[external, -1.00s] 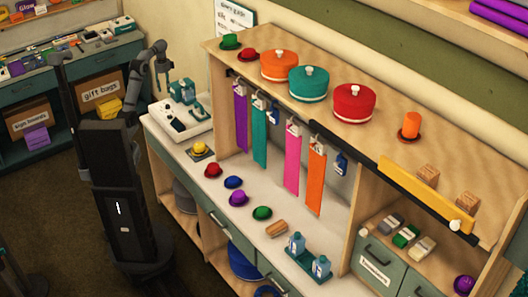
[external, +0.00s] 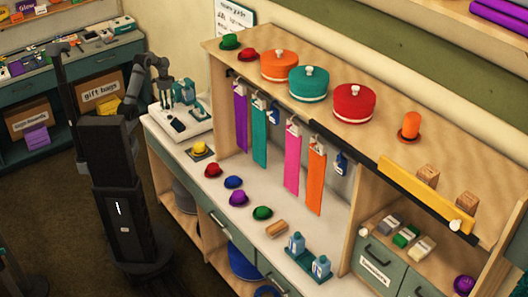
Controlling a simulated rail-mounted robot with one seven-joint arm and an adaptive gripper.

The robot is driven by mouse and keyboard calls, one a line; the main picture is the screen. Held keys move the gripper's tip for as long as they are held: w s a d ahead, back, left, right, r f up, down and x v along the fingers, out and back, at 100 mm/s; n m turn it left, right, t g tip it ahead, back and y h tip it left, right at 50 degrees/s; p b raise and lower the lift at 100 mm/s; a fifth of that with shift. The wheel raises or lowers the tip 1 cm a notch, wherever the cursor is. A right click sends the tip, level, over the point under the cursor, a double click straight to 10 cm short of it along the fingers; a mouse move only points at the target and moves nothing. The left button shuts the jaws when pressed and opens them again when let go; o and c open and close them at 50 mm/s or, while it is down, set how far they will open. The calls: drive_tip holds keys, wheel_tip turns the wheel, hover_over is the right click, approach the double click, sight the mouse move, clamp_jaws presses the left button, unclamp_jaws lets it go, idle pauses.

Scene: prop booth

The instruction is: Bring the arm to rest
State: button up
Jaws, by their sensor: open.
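My arm stands at the left of the external view, beside the left end of the counter. It is bent, with its raised part near the white tray. My gripper (external: 163,94) is small and dark at the end of the arm. It hangs at the near left of the teal items on the tray. It looks open and holds nothing that I can see. Its fingers are too small to make out clearly.
A white tray (external: 192,127) with teal items (external: 184,92) stands at the counter's left end. A yellow hat (external: 200,148) and several small coloured hats lie along the counter (external: 222,164). Round boxes stand on the upper shelf. The floor (external: 48,225) left of my base is clear.

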drive_tip(key=n+p, duration=0.2)
drive_tip(key=n, duration=0.1)
drive_tip(key=shift+r, duration=0.35)
drive_tip(key=n+p, duration=0.4)
drive_tip(key=shift+n, duration=0.4)
drive_tip(key=n+p, duration=0.4)
drive_tip(key=shift+f+n, duration=0.15)
drive_tip(key=shift+n, duration=0.15)
drive_tip(key=shift+r+b, duration=0.3)
drive_tip(key=shift+r, duration=0.15)
drive_tip(key=shift+r, duration=0.1)
